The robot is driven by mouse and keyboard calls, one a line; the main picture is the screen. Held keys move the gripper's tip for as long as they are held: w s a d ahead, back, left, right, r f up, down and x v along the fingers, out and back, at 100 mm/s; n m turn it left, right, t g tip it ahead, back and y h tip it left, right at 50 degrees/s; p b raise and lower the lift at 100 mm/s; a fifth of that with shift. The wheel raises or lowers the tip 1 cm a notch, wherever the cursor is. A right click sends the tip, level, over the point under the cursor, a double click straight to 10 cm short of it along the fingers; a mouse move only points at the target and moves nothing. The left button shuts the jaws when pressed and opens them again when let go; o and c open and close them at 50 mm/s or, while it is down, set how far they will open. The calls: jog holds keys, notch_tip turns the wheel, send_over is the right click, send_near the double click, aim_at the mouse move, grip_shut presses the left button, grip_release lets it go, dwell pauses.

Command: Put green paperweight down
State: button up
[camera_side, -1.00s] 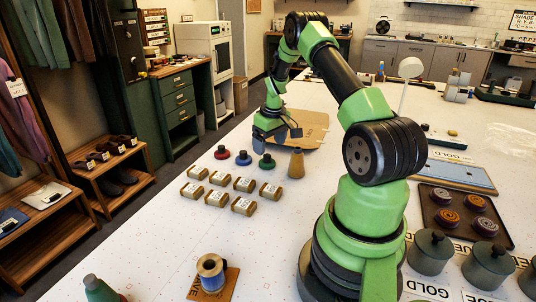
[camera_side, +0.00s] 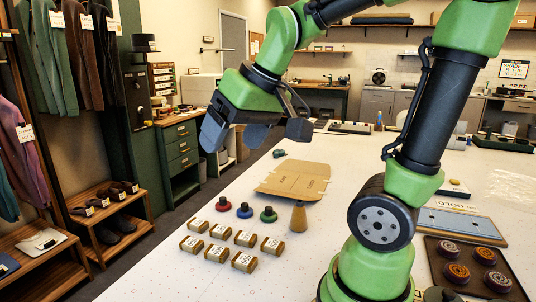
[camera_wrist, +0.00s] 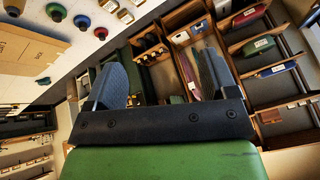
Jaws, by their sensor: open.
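The green paperweight (camera_side: 268,215) sits upright on the white table, at the right end of a row with the blue paperweight (camera_side: 245,211) and the red paperweight (camera_side: 223,204). My gripper (camera_side: 257,133) is open and empty, raised well above the table. In the wrist view, my gripper's (camera_wrist: 163,75) two fingers are spread with nothing between them. The green paperweight also shows at the wrist view's top left (camera_wrist: 56,12), apart from the fingers.
Several labelled brown blocks (camera_side: 244,262) lie in front. Flat cardboard (camera_side: 285,180) lies behind. A tray with several round pieces (camera_side: 456,275) is at right. The table's left front is clear.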

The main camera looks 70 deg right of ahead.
jog(key=shift+o, duration=0.4)
jog(key=s+a+t+y, duration=0.1)
jog(key=s+a, duration=0.4)
jog(key=s, duration=0.2)
jog(key=shift+s+a+y, duration=0.3)
jog(key=shift+s+a, duration=0.05)
jog(key=shift+s, duration=0.05)
jog(key=shift+w, duration=0.1)
